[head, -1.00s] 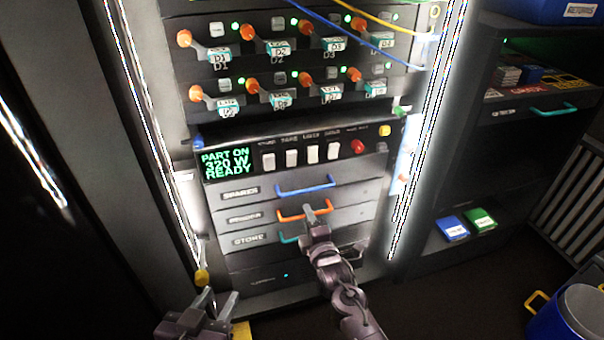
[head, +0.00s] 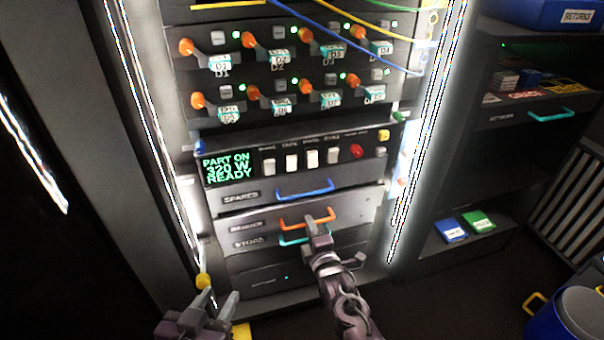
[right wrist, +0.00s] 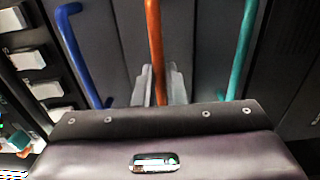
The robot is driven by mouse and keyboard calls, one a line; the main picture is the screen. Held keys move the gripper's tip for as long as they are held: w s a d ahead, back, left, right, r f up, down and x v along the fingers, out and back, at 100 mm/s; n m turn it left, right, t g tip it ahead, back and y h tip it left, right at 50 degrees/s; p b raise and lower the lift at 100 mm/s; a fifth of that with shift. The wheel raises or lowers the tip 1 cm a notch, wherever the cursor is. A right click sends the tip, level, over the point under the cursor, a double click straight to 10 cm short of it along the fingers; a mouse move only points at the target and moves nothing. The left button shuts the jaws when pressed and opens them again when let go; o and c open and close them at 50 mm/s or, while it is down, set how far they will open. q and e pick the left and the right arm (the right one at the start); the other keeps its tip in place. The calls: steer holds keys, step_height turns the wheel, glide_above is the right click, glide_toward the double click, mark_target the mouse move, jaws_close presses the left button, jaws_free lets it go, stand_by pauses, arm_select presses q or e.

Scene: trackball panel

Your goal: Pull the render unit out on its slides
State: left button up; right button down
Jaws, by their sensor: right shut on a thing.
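The render unit (head: 345,213) is the grey drawer with the orange handle (head: 292,224), in the lower rack between the blue-handled spares drawer (head: 240,197) and the teal-handled store drawer (head: 247,242). Its front stands forward of the spares drawer. My right gripper (head: 319,220) is shut on the orange handle near its right part. In the right wrist view the orange handle (right wrist: 154,50) runs down between the fingers. My left gripper (head: 215,305) is low at the left, in front of the rack base, apart from the drawers. Its fingers look spread, with nothing between them.
A panel with a green display (head: 229,168) and white switches (head: 291,162) is above the drawers. Cables (head: 345,40) hang across the upper rack. A shelf with blue and green boxes (head: 478,221) stands at right, and a blue bin (head: 560,318) is at lower right.

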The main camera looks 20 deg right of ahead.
steer(key=shift+s+d+p, duration=0.1)
steer(key=shift+s+p, duration=1.6)
steer(key=shift+s, duration=0.9)
steer(key=s+p, duration=0.4)
steer(key=s, duration=0.3)
steer(key=shift+d, duration=0.1)
steer(key=s+p, duration=0.3)
steer(key=s, duration=0.4)
steer(key=shift+d, duration=0.15)
